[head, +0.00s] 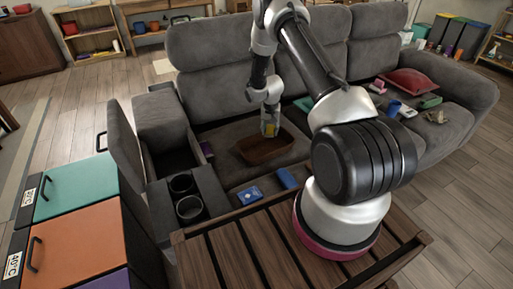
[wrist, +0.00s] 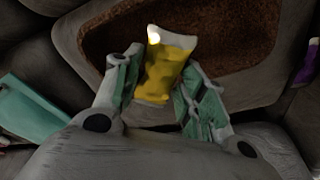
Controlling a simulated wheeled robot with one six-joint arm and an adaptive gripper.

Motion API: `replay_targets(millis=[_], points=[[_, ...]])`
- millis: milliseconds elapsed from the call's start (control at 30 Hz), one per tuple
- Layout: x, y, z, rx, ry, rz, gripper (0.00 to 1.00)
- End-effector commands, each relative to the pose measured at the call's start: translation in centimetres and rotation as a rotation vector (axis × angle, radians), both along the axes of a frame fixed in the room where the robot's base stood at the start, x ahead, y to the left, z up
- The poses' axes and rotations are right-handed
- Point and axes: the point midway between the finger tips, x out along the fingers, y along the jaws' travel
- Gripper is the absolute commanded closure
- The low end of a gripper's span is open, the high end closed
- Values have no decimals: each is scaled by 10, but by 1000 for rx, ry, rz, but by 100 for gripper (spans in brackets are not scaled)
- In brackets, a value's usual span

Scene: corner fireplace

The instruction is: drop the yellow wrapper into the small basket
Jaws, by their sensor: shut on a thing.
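The yellow wrapper (wrist: 166,72) is held between the fingers of my gripper (wrist: 157,98) in the wrist view. It has a pale top edge. In the head view the wrapper (head: 269,129) is a small yellow spot at the tip of my gripper (head: 269,130). The small basket (head: 266,149) is brown and sits on the sofa seat, just below my gripper. In the wrist view the basket's brown inside (wrist: 222,45) lies behind and around the wrapper, and its near rim passes under my fingers. The gap in height between wrapper and basket is hard to judge.
A blue card box (head: 249,195) and a blue item (head: 287,178) lie at the seat's front. Cup holders (head: 189,207) are at the left. A red cushion (head: 408,82), a blue cup (head: 393,108) and small items lie on the right seat. A slatted wooden table (head: 225,255) is in front.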

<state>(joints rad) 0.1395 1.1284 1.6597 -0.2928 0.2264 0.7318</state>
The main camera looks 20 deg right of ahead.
Motion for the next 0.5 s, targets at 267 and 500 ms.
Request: replay_targets(millis=[267,500], points=[[-1,0,-35,1,4,0,67],[0,0,-52,0,1,0,67]])
